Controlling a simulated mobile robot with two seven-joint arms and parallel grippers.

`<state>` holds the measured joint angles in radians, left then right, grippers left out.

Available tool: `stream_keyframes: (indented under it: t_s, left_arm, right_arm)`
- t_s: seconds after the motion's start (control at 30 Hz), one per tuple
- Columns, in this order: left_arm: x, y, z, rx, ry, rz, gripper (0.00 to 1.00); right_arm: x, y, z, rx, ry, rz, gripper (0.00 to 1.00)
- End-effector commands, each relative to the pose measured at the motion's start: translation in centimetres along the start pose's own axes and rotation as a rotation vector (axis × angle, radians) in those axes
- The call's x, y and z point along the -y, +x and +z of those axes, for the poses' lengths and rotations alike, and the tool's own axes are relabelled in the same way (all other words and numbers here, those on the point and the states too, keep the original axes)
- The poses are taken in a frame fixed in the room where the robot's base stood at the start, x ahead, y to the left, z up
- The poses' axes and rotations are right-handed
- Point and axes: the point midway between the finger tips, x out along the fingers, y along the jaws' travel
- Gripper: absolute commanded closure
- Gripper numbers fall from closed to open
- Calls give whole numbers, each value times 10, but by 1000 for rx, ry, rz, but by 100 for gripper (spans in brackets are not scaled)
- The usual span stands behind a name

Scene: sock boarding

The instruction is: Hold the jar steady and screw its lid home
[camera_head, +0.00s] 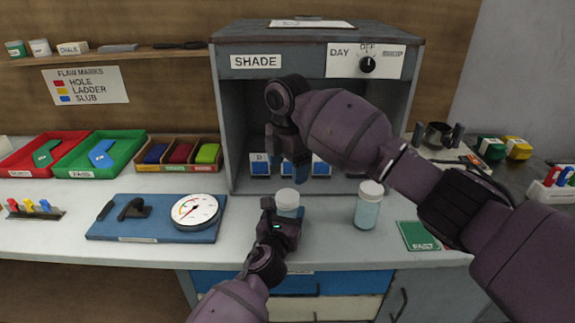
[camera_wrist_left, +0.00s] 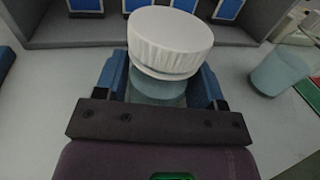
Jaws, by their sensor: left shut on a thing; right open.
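A small jar of pale blue-green contents (camera_wrist_left: 160,90) stands on the bench with a white ribbed lid (camera_wrist_left: 170,42) on its mouth. In the left wrist view the lid looks slightly tilted; I cannot tell whether its thread is engaged. My left gripper (camera_head: 287,214) is shut on the jar's body, its blue fingers on either side below the lid. The lid also shows in the head view (camera_head: 288,196). My right gripper (camera_head: 291,165) is open and empty, pointing down above and behind the lid, apart from it.
A second lidded jar (camera_head: 368,212) stands to the right, near my right forearm. A grey shade box (camera_head: 228,130) with blue-framed cards stands behind. A blue board with a dial gauge (camera_head: 195,210) lies left. A green card (camera_head: 418,236) lies at the front right.

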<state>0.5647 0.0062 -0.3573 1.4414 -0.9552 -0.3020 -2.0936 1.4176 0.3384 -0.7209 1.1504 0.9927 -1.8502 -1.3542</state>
Motion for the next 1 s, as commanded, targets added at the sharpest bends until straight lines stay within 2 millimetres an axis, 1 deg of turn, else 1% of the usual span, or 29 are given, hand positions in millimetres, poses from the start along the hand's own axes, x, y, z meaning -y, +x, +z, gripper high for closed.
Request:
stream_keyframes:
  t_s: [0.1, 0.2, 0.4, 0.6, 0.87, 1.0]
  left_arm:
    - [0, 0, 0, -1, 0, 0, 100]
    - [0, 0, 0, -1, 0, 0, 100]
    - [0, 0, 0, -1, 0, 0, 100]
    - [0, 0, 0, -1, 0, 0, 100]
    - [0, 0, 0, -1, 0, 0, 100]
    - [0, 0, 0, -1, 0, 0, 100]
  right_arm:
    - [0, 0, -1, -4, -167, 2, 20]
    - [0, 0, -1, -5, -292, 3, 20]
    - [-1, 0, -1, -5, -463, 4, 20]
    - [0, 0, -1, -5, -518, 4, 20]
    - [0, 0, -1, -5, -518, 4, 20]
    - [0, 5, -1, -5, -517, 3, 20]
